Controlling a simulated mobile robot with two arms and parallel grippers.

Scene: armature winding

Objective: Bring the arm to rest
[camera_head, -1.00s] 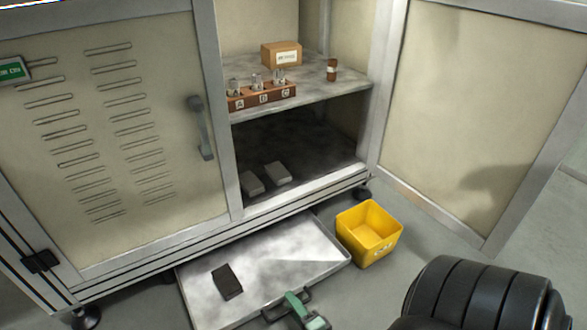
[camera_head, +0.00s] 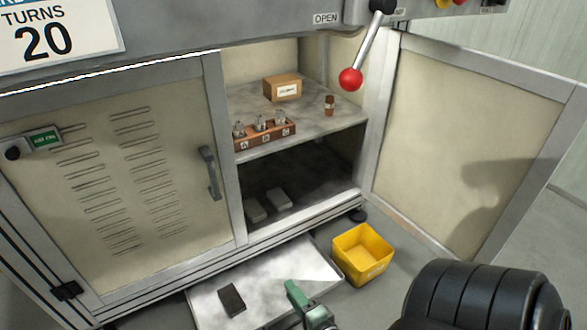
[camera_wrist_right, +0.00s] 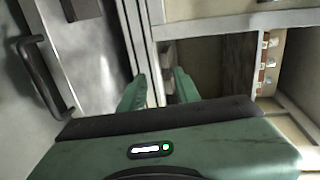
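My right gripper (camera_head: 294,292) shows at the bottom middle of the head view, in front of the pulled-out metal tray. In the right wrist view its two green fingers (camera_wrist_right: 160,76) stand apart with nothing between them; the cabinet's metal edge shows behind the gap. The black rounded segments of my arm fill the lower right of the head view. My left gripper is not in view.
The metal tray (camera_head: 268,284) holds a dark block (camera_head: 231,299); its handle (camera_wrist_right: 42,78) shows in the wrist view. A yellow bin (camera_head: 362,256) stands right of it. The open cabinet has a labelled rack (camera_head: 266,137), a cardboard box (camera_head: 282,88) and a red-knobbed lever (camera_head: 367,50) above.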

